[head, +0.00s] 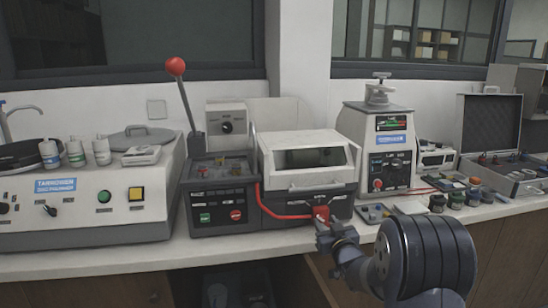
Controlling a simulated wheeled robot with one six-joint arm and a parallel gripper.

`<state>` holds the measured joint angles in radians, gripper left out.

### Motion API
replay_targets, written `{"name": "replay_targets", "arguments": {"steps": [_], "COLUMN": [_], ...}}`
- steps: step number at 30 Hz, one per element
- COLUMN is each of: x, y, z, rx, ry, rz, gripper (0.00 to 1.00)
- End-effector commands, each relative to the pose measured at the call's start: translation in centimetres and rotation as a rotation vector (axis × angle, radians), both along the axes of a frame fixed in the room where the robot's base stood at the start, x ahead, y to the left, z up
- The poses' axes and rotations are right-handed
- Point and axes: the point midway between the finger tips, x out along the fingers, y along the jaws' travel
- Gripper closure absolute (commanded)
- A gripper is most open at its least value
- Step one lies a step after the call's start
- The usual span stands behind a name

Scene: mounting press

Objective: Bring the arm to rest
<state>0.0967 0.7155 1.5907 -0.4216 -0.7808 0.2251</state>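My arm reaches in from the lower right of the head view. My gripper (322,222) is at the front of the white-lidded press (308,152), low on its right side. Its fingertips are at or just in front of the right end of a red bar handle (285,215). I cannot tell whether they touch it. The fingers are small and dark here, so whether they are open or shut does not show. The hood of the press, with its dark window, looks lowered.
A lever with a red knob (175,67) rises from the control unit beside the press. A polisher (85,205) stands at left, a mounting machine (380,150) at right. Small jars and an open case (490,125) crowd the right bench.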

Motion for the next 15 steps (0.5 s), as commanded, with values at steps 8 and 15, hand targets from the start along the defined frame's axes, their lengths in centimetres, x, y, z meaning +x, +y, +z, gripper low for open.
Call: {"name": "replay_targets", "arguments": {"steps": [8, 15], "x": [-2.0, -6.0], "y": [-0.5, -1.3], "z": [-0.1, 0.0], "rx": [0.085, 0.082], "ry": [0.017, 0.016], "rz": [-0.001, -0.001], "gripper": [0.62, 0.62]}}
